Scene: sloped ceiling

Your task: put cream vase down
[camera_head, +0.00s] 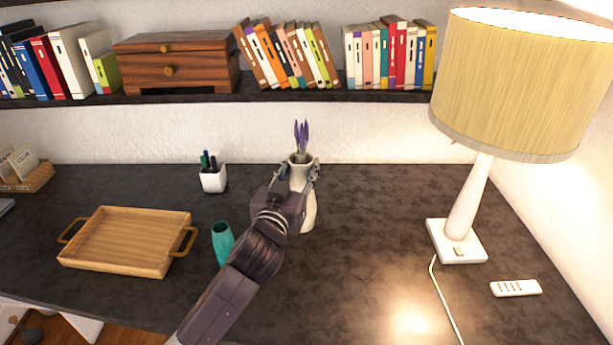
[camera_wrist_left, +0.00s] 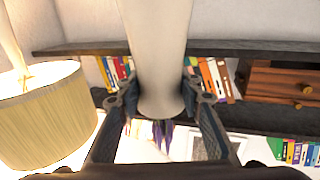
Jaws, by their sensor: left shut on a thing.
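The cream vase (camera_head: 309,214) stands upright near the middle of the dark desk in the head view, with purple flowers (camera_head: 301,137) in its top. My left gripper (camera_head: 300,172) is shut on the vase, with its fingers on either side below the rim. The gripper hides part of the vase's body, and I cannot tell whether its base touches the desk. In the left wrist view the vase (camera_wrist_left: 160,45) shows upside down between the two fingers. My right gripper is not in view.
A teal vase (camera_head: 222,242) stands left of my left arm, with a wooden tray (camera_head: 125,240) further left. A white pen cup (camera_head: 213,180) is behind. A lamp (camera_head: 465,215) with its cord and a white remote (camera_head: 516,288) are right. The desk (camera_head: 375,225) between vase and lamp is clear.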

